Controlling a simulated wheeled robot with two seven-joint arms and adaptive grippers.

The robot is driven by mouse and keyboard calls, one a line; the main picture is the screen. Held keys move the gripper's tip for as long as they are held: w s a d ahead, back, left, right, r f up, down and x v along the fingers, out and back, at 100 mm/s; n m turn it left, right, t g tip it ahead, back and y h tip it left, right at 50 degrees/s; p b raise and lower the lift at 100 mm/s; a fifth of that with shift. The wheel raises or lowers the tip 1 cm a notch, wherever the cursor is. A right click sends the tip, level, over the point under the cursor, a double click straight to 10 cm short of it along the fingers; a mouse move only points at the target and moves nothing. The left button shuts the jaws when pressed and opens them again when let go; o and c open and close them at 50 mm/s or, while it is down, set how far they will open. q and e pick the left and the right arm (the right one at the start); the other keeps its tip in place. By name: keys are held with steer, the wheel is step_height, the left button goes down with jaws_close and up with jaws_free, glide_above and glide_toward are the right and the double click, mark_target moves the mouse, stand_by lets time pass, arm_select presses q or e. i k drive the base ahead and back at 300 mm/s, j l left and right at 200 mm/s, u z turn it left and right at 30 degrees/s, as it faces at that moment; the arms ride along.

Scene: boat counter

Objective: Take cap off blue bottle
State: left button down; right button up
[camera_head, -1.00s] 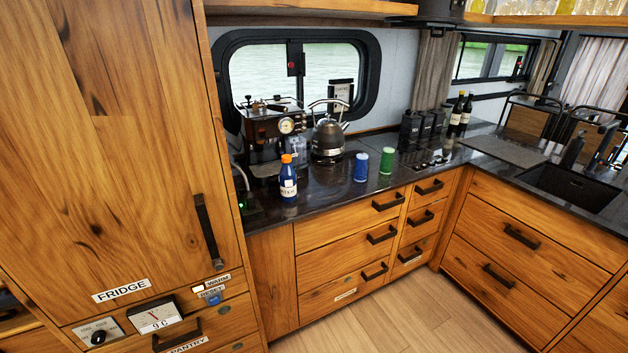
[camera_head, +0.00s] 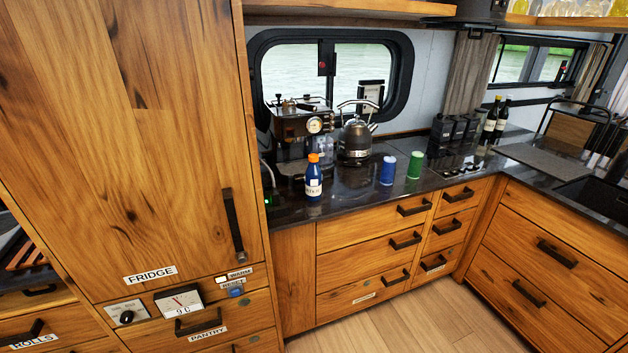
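The blue bottle (camera_head: 313,184) stands upright on the dark counter, near its front edge and close to the fridge cabinet. It has a white label, and its orange cap (camera_head: 313,158) sits on top. Neither of my grippers shows in the head view.
A blue cup (camera_head: 388,170) and a green cup (camera_head: 415,165) stand right of the bottle. A coffee machine (camera_head: 301,126) and a kettle (camera_head: 355,140) stand behind. The tall fridge cabinet (camera_head: 110,150) borders the counter's left end. The wooden floor (camera_head: 430,325) in front is clear.

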mark_target(313, 175)
steer(key=i+l+u, duration=0.15)
steer(key=l, duration=0.2)
steer(key=i+l+u, duration=0.2)
steer(key=l, duration=0.2)
steer(key=i+l+u, duration=0.15)
steer(key=l, duration=0.25)
steer(key=i+l+u, duration=0.2)
steer(key=l, duration=0.25)
steer(key=k, duration=0.1)
